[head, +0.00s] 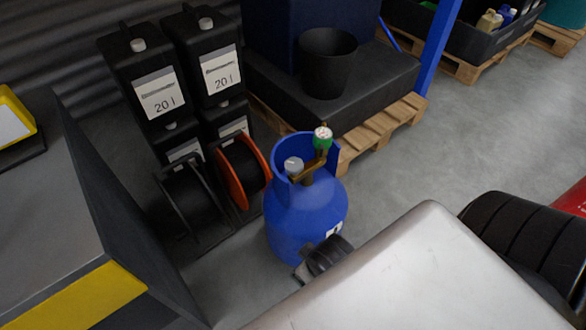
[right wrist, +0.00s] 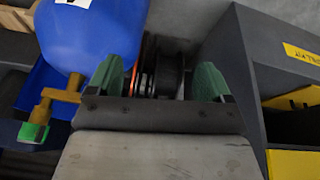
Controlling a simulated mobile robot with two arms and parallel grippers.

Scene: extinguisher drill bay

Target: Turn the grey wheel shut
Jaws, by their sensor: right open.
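A blue gas cylinder (head: 305,215) stands upright on the floor in the head view. A brass valve (head: 311,172) sits at its top inside the blue collar. The grey wheel (head: 293,166) is on the left side of the valve, and a green wheel (head: 323,138) with a pale top is on the far right side. In the right wrist view the cylinder (right wrist: 85,38), brass valve (right wrist: 62,96) and green wheel (right wrist: 33,132) are left of my right gripper (right wrist: 158,80). The grey wheel is not visible there. My right gripper's green fingers are apart, with nothing between them. My left gripper is out of view.
A black reel (head: 188,207) and an orange-rimmed reel (head: 240,172) stand left of the cylinder. Black 20 l canisters (head: 150,75) are stacked behind them. A pallet (head: 375,133) with a black bin (head: 326,65) is behind. A grey bench (head: 60,220) is at left.

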